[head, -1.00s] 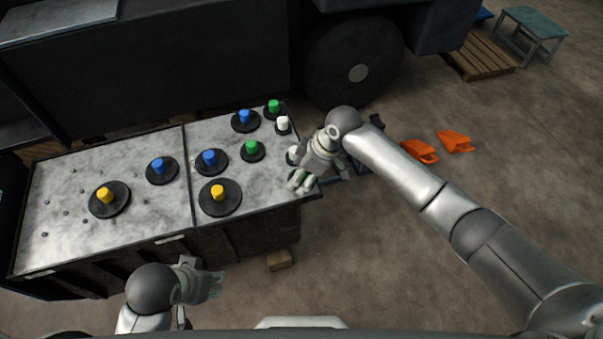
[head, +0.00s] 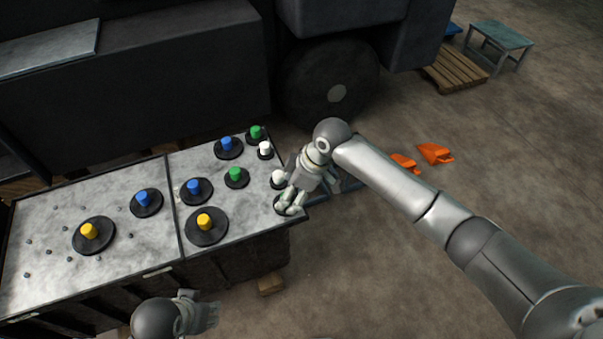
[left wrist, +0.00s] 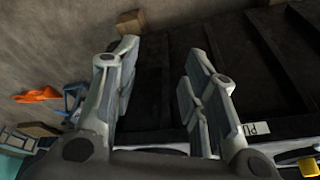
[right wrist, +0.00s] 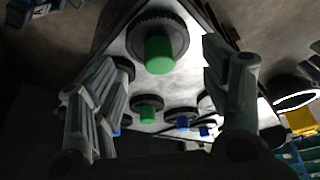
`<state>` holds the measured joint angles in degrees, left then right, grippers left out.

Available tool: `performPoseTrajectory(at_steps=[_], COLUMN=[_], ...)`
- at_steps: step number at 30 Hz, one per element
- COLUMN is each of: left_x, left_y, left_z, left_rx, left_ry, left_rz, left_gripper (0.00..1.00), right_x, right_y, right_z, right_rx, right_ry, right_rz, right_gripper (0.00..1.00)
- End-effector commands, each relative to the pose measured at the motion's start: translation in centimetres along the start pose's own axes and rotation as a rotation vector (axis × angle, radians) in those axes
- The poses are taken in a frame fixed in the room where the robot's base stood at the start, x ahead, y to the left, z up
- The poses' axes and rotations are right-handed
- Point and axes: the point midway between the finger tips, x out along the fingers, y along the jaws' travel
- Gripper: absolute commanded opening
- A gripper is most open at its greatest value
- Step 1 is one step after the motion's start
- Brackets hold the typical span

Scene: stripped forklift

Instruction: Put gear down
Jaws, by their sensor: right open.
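A gear with a green knob (right wrist: 158,54) and black toothed disc stands near the tabletop's edge in the right wrist view, between the spread fingers of my right gripper (head: 290,207). In the head view that gripper is over the table's right front corner and hides most of a black disc (head: 280,206). The fingers look apart from the knob. My left gripper (head: 209,316) is open and empty in front of the table, low in the head view; its fingers (left wrist: 160,62) show apart in the left wrist view.
The grey two-panel table (head: 120,256) holds several other gears: yellow (head: 204,222), blue (head: 193,187), green (head: 236,175) and white (head: 265,149). Bare surface with small pegs lies at left. The forklift (head: 180,75) stands behind. Orange parts (head: 435,153) lie on the floor at right.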

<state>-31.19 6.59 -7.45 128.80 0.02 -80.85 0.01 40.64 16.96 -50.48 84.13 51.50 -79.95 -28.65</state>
Motion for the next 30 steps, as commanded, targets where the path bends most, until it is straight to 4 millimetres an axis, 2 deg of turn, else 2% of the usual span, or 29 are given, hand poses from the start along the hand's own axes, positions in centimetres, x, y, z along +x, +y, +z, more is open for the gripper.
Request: performPoseTrajectory(at_steps=[1,6,15,25,30], left_x=[0.6,3.4,6.5,7.0,7.0], left_y=[0.1,0.2,0.3,0.4,0.4], left_z=[0.1,0.7,1.9,2.1,2.1], left_rx=[0.001,0.003,0.005,0.006,0.006], left_ry=[-0.008,-0.021,-0.037,-0.037,-0.037], left_rz=[0.001,0.003,0.006,0.006,0.006], left_gripper=[0.4,0.4,0.4,0.4,0.4], right_x=[-1.2,-4.3,-7.8,-8.2,-5.8], right_y=[0.1,0.1,0.1,-0.1,-1.5], right_z=[-0.1,-0.1,-0.1,0.0,0.8], right_rx=[-0.001,-0.001,-0.001,0.003,0.075], right_ry=[0.002,0.001,0.0,0.002,0.031], right_rz=[0.003,0.003,0.001,0.0,0.005], right_gripper=[0.7,0.7,0.7,0.7,0.7])
